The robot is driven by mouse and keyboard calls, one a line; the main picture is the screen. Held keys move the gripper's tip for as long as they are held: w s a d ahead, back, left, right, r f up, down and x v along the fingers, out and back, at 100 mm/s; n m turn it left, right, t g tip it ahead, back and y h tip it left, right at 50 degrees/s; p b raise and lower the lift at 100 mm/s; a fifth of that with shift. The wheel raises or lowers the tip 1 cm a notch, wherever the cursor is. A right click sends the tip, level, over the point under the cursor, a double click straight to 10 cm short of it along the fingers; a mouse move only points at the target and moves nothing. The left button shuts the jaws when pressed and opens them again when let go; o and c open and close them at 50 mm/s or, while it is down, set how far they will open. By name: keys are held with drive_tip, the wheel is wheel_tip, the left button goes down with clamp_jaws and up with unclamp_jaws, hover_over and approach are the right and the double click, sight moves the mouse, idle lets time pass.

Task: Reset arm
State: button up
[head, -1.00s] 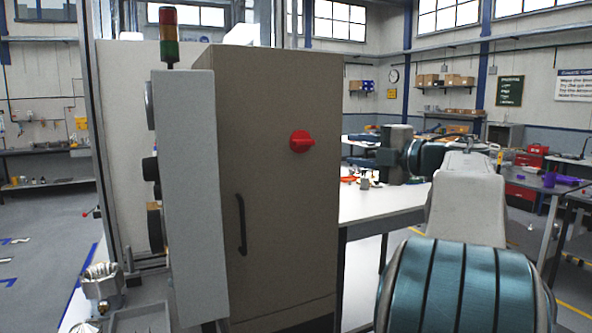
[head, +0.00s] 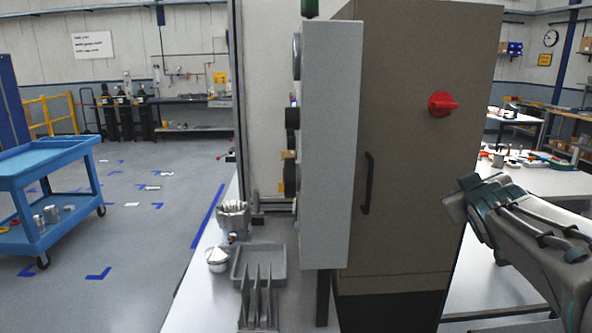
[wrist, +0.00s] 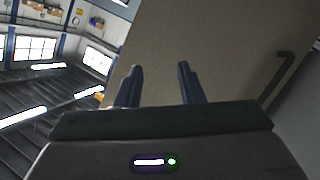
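In the wrist view, my gripper (wrist: 158,88) shows two dark fingers standing apart with nothing between them. The beige side of the machine cabinet fills the view beyond the fingers; I cannot tell the gap to it. In the head view, my arm reaches in from the right, beside the cabinet (head: 415,190). The gripper's fingers cannot be made out there.
A blue cart (head: 45,185) stands at the left, with open floor between.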

drive_tip(key=s+a+f+m+g+y, duration=0.1)
drive_tip(key=s+a+f+g+y, duration=0.1)
drive_tip(key=s+a+f+g, duration=0.3)
drive_tip(key=s+a+f+m+g+y, duration=0.1)
drive_tip(key=s+a+f+g+y, duration=0.2)
drive_tip(key=s+a+f, duration=1)
drive_tip(key=s+f+g, duration=0.3)
drive_tip(key=f, duration=0.2)
drive_tip(key=shift+s, duration=0.25)
drive_tip(key=shift+a, duration=0.1)
